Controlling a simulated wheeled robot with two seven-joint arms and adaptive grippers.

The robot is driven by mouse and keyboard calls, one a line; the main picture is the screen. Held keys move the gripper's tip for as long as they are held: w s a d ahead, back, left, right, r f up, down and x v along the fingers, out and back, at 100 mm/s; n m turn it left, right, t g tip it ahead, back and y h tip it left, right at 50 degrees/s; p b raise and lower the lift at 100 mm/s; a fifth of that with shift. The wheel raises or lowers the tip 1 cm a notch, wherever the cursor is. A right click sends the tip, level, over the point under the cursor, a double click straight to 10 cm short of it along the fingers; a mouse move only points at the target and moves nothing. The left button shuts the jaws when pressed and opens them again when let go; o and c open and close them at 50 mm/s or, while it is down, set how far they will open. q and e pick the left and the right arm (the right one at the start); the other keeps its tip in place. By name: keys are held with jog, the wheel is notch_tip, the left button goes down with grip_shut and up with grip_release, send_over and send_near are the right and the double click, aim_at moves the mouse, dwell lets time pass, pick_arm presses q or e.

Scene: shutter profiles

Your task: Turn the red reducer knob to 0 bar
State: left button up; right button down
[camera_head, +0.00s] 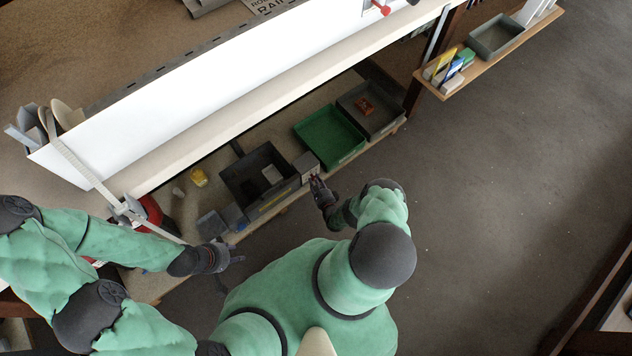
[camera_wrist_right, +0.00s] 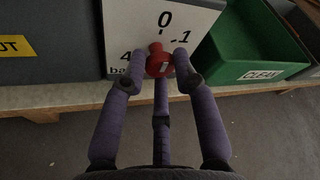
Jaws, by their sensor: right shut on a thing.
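The red reducer knob (camera_wrist_right: 159,65) sits on the pale front plate (camera_wrist_right: 186,22) of a small box in the right wrist view. A "0" is printed at the top with a tick below it, a "1" to the right, and a partly hidden "4" and "bar" at the left. The knob's red nub points up and slightly left, close to the 0 tick. My right gripper (camera_wrist_right: 160,72) has its fingers closed around the knob. In the head view the box (camera_head: 308,163) stands on the low shelf. My left gripper (camera_head: 236,260) hangs before the shelf; its finger opening is unclear.
A dark bin with a yellow label (camera_head: 258,178) stands left of the box and a green tray (camera_head: 330,137) right of it. A grey tray (camera_head: 385,112) lies farther right. The white bench panel (camera_head: 180,98) overhangs the shelf. The floor at right (camera_head: 500,200) is clear.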

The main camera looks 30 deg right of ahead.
jog(key=shift+s+d, duration=0.1)
jog(key=shift+d, duration=0.1)
jog(key=c, duration=1)
grip_release()
jog(key=shift+a, duration=0.1)
jog(key=v, duration=1.2)
jog(key=shift+f, duration=0.1)
